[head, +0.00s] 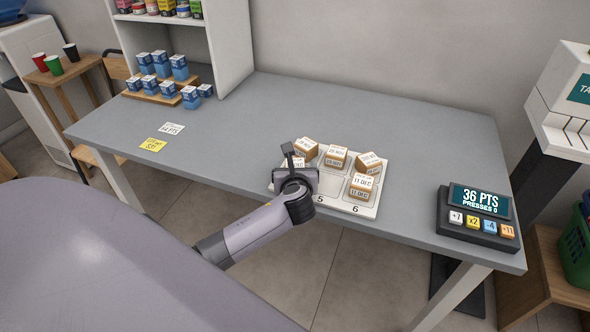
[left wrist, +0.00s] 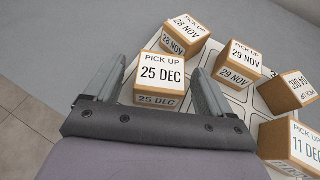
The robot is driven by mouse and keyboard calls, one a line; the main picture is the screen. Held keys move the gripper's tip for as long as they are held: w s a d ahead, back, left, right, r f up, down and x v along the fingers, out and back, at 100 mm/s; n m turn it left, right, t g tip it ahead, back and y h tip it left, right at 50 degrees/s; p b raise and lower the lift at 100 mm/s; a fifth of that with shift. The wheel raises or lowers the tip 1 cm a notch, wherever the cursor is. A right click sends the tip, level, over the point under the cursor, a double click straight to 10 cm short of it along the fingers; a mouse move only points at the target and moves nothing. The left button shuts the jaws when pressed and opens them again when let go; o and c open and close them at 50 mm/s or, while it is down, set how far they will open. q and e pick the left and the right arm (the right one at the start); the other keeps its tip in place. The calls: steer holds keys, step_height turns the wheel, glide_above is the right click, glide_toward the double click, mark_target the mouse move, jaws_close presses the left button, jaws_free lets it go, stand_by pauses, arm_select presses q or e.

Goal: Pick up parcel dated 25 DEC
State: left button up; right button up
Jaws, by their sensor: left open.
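The parcel dated 25 DEC (left wrist: 162,72) is a small brown box with a white label. In the left wrist view it sits between the fingers of my left gripper (left wrist: 160,90), which is open around it with a gap on the right side. In the head view my left gripper (head: 296,165) is over the left side of the white tray (head: 326,199) and hides most of this parcel. Parcels dated 28 NOV (left wrist: 185,35), 29 NOV (left wrist: 239,63) and 11 DEC (left wrist: 292,142) stand close by, along with another parcel (left wrist: 288,90) whose date is hard to read. My right gripper is out of view.
The tray rests near the front edge of the grey counter (head: 400,125). A points box (head: 478,213) reading 36 PTS stands at the right. Blue-and-white boxes (head: 180,68) and two notes (head: 153,144) are at the left. The counter behind the tray is clear.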

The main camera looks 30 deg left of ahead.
arm_select(q)
steer(key=shift+w+a+f, duration=0.3)
steer(key=shift+w+a, duration=0.05)
steer(key=shift+w, duration=0.2)
steer(key=c, duration=1.1)
steer(key=shift+r, duration=0.1)
